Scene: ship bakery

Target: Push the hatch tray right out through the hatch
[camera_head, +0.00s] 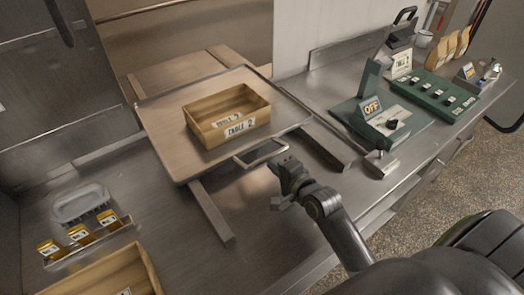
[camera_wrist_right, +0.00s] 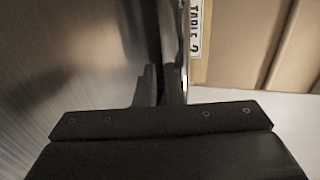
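The hatch tray (camera_head: 165,143) is a flat brown board with a raised grey rim, lying on two rails on the steel counter. A wooden box (camera_head: 262,106) labelled TABLE 2 stands on it; the box also shows in the right wrist view (camera_wrist_right: 240,40). A pale bar handle (camera_head: 262,155) sticks out from the tray's front edge. Behind the tray is the hatch (camera_head: 185,35) in the back wall. My right gripper (camera_head: 282,166) is just in front of the handle's right end; contact is unclear. Its fingers (camera_wrist_right: 160,85) look closed together with nothing visible between them. My left gripper is out of view.
A green OFF switch stand (camera_head: 372,112) and a green button panel (camera_head: 437,95) stand on the counter at right.

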